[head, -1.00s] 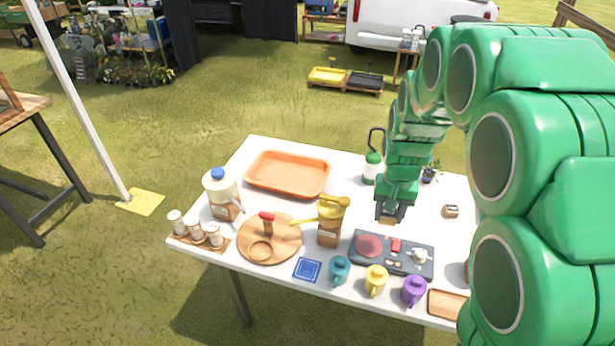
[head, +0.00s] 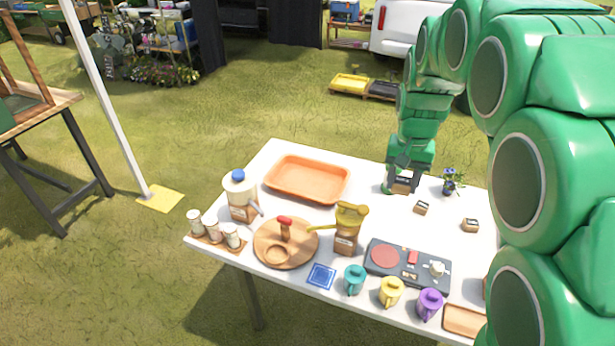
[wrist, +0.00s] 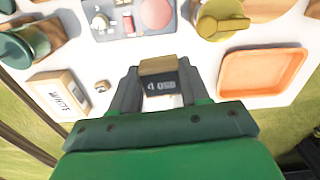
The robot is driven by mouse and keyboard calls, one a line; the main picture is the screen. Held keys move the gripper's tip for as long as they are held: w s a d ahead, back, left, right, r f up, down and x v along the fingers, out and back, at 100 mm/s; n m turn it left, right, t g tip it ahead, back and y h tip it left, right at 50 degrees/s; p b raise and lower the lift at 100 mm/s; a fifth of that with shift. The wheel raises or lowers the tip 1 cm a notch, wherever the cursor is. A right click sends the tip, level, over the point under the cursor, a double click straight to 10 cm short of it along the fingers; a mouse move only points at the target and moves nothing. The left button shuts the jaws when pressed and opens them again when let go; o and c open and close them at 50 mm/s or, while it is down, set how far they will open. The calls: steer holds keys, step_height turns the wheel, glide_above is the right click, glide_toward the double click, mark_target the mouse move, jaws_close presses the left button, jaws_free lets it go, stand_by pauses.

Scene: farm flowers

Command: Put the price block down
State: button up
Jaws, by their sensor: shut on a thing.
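The price block (wrist: 158,70) is a small wooden block with a dark face bearing pale figures. In the wrist view it sits between the two fingertips of my gripper (wrist: 158,88), which is shut on it. In the head view my gripper (head: 404,178) is at the far side of the white table (head: 300,228), right of the orange tray. The block also shows there, low between the fingers (head: 402,187). I cannot tell whether its underside touches the table.
Small wooden blocks stand nearby, one close in front (head: 422,208) and one farther right (head: 470,225). The orange tray (head: 307,178) is left; a dark stove board (head: 408,265) and mugs stand nearer the front.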

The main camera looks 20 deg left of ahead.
steer(key=w+a, duration=0.4)
steer(key=a, duration=0.6)
glide_above(311, 192)
steer(key=shift+m, duration=0.4)
steer(key=shift+s+d+f, duration=0.1)
steer(key=shift+f, duration=5.05)
steer(key=shift+s+d+f, duration=0.1)
steer(key=shift+f, duration=5.05)
steer(key=shift+f, duration=0.1)
steer(key=shift+w+a+f, duration=0.1)
steer(key=shift+w+f, duration=0.05)
steer(key=shift+f, duration=1.65)
steer(key=shift+f, duration=0.1)
